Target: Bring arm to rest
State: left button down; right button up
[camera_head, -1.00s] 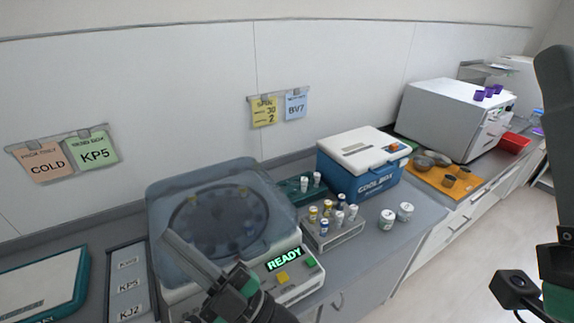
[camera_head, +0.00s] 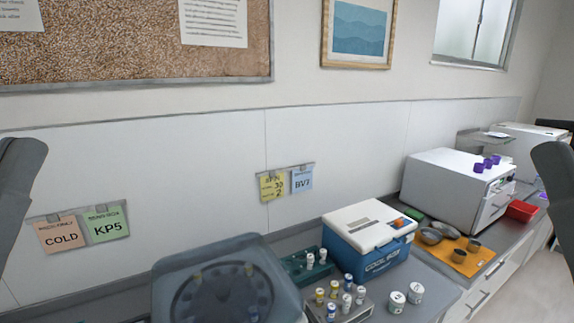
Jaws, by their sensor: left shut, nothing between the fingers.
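My left arm (camera_head: 18,195) shows only as a dark grey link at the left edge, and its gripper is out of the picture. My right arm (camera_head: 556,195) shows as a grey link at the right edge, and its gripper is also out of the picture. The centrifuge (camera_head: 226,285) with its smoky clear lid stands at the bottom, cut off by the lower edge. Neither arm link appears to touch anything on the counter.
A blue-and-white cool box (camera_head: 368,238), a vial rack (camera_head: 357,311), a teal rack (camera_head: 296,266) and two white jars (camera_head: 406,298) stand on the counter.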

pick_arm(q)
notch_tip(320, 180, up, 27)
jog(key=p, duration=2.4)
jog(key=shift+r+h, duration=0.2)
jog(key=shift+h, duration=0.1)
pick_arm(e)
notch_tip(320, 180, up, 27)
jog(key=shift+r, duration=0.2)
pick_arm(q)
notch_tip(320, 180, down, 27)
jog(key=b, duration=2.6)
jog(key=shift+b, duration=0.35)
pick_arm(e)
notch_tip(320, 180, down, 27)
